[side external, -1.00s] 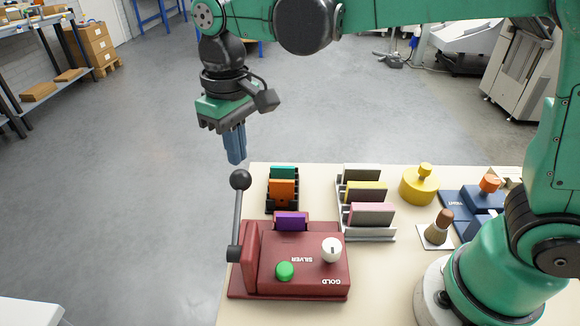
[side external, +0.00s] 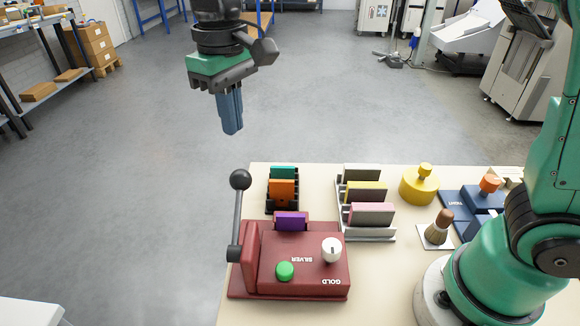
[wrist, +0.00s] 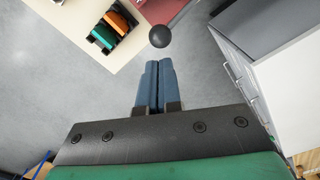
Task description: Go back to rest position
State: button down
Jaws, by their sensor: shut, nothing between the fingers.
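My gripper (side external: 232,131) has blue fingers pressed together with nothing between them. It hangs in the air above and behind the lever of the red machine, apart from everything. In the wrist view the shut fingers (wrist: 158,65) point toward the lever's black ball knob (wrist: 160,36). The red machine (side external: 322,272) stands at the table's front left corner, with its lever (side external: 238,215) upright on its left side. A purple block (side external: 291,221) sits in its back. A green button (side external: 285,271) and a white dial (side external: 332,249) are on top.
A black rack (side external: 283,200) holds orange and teal blocks behind the machine. A pale rack (side external: 367,229) holds several colored blocks. A yellow knobbed object (side external: 419,186), a brush (side external: 440,227) and a blue device (side external: 470,212) stand to the right. The space around my gripper is free.

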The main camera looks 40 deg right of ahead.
jog(key=s+d+f+m+t, duration=0.1)
jog(key=s+d+f+t, duration=0.2)
jog(key=d, duration=0.3)
jog(key=s+d+f+m+t, duration=0.2)
jog(key=s+d+f+t, duration=0.2)
jog(key=d, duration=0.2)
jog(key=shift+s+d, duration=0.15)
jog(key=shift+d, duration=0.25)
dwell(0.5)
